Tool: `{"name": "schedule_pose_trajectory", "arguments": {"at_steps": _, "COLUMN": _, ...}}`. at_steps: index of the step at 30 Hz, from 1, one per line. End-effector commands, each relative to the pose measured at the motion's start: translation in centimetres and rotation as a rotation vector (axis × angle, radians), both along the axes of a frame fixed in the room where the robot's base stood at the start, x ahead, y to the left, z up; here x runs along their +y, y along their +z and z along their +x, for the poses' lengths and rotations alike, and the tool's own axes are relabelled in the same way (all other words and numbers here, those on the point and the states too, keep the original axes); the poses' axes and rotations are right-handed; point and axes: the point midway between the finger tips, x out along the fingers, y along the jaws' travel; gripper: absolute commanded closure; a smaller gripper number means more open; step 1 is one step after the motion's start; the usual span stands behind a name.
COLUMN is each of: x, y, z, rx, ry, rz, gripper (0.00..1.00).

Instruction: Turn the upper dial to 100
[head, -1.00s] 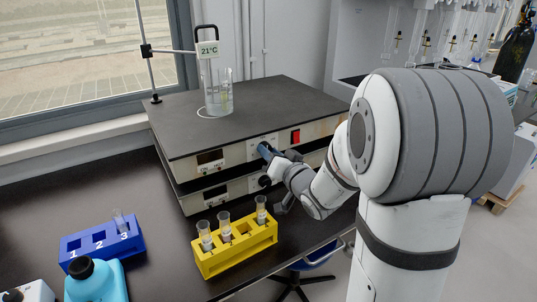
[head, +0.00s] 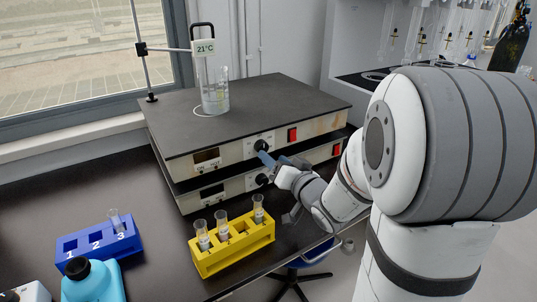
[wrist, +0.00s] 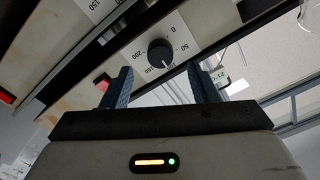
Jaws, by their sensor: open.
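The upper dial (head: 261,146) is a round black knob on a white scale plate on the upper hot plate's front. In the wrist view the dial (wrist: 160,53) stands between and just beyond my fingertips, with scale numbers from 0 upward around it. A small white mark shows on the knob's lower edge, toward the 100 to 150 side; its exact reading is too small to tell. My gripper (head: 268,158) has blue fingers, open and empty. In the wrist view my gripper (wrist: 160,69) is parted to both sides of the dial, apart from it.
A second hot plate with a lower dial (head: 262,180) sits directly beneath. A glass beaker (head: 215,92) stands on top. A yellow rack (head: 222,264) with tubes stands close in front, and a blue rack (head: 100,246) at the left. Red switches (head: 292,135) are to the dial's right.

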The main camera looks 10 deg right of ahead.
Motion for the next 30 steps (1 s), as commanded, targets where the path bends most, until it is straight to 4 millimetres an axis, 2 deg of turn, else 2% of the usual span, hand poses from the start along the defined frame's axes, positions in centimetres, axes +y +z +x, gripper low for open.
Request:
{"name": "schedule_pose_trajectory", "arguments": {"at_steps": 1, "x": -0.4, "y": 0.0, "z": -1.0, "rx": 0.001, "ry": -0.003, "rz": 0.0, "gripper": 0.45}}
{"name": "schedule_pose_trajectory", "arguments": {"at_steps": 9, "x": -0.9, "y": -0.2, "z": -2.9, "rx": 0.0, "ry": -0.001, "rz": 0.0, "gripper": 0.45}}
{"name": "schedule_pose_trajectory", "arguments": {"at_steps": 23, "x": -1.1, "y": 0.3, "z": -3.1, "rx": 0.013, "ry": -0.016, "rz": -0.02, "gripper": 0.45}}
{"name": "schedule_pose_trajectory", "arguments": {"at_steps": 30, "x": -2.9, "y": 2.0, "z": -3.1, "rx": 0.188, "ry": -0.183, "rz": -0.224, "gripper": 0.45}}
